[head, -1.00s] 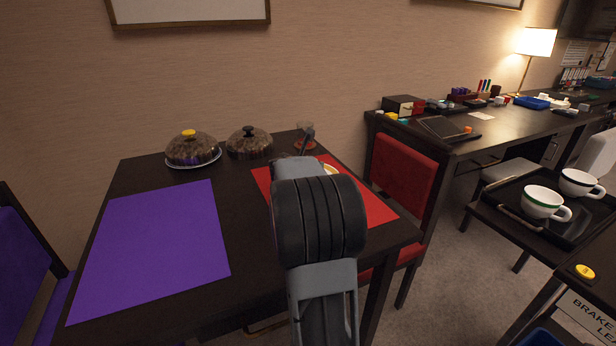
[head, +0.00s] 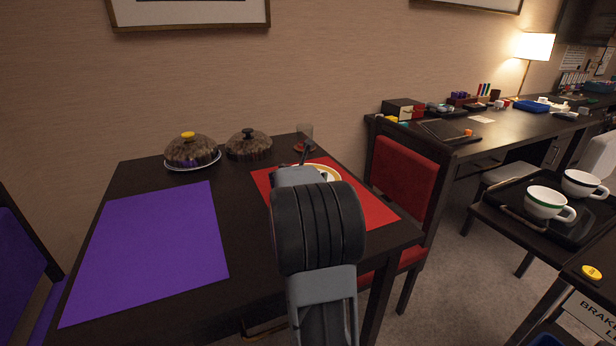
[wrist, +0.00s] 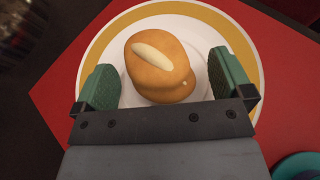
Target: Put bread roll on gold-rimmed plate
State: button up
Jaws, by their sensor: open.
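The bread roll (wrist: 158,68) is golden brown with a pale score mark and lies on the gold-rimmed plate (wrist: 103,46) in the wrist view. My gripper (wrist: 162,80) is open, with one green fingertip on each side of the roll and a visible gap to each. The plate is white with a wide yellow-gold band and sits on the red placemat (wrist: 60,95). In the head view only part of the plate (head: 331,172) shows behind my arm. The roll and fingertips are hidden there.
Two domed covers, one with a yellow knob (head: 190,152) and one with a black knob (head: 248,145), stand at the table's back. A clear glass (head: 305,136) stands near the plate. A purple placemat (head: 150,250) lies bare at left. A red chair (head: 402,183) is at right.

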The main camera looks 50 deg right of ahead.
jog(key=shift+s+a+r+p, duration=0.1)
jog(key=shift+a+r+p, duration=0.15)
jog(key=shift+r+p, duration=0.05)
jog(key=p+v, duration=0.2)
jog(key=v, duration=0.9)
jog(key=shift+a+r+p, duration=0.1)
jog(key=shift+a+p, duration=0.1)
jog(key=shift+p, duration=0.2)
jog(key=s+a+r+m+y+p, duration=0.4)
jog(key=a+r+m+p, duration=0.2)
jog(key=a+m+p, duration=0.1)
jog(key=s+a+r+m+g+y+p, duration=0.1)
jog(key=s+a+r+m+y+p, duration=0.3)
jog(key=a+r+m+p, duration=0.2)
jog(key=s+a+r+m+g+y+p, duration=0.1)
jog(key=s+a+r+m+y+p, duration=0.3)
jog(key=a+m+p, duration=0.5)
jog(key=a+r+p, duration=0.2)
jog(key=a+p, duration=0.2)
jog(key=a, duration=0.2)
jog(key=shift+s+a, duration=0.15)
jog(key=shift+a, duration=0.1)
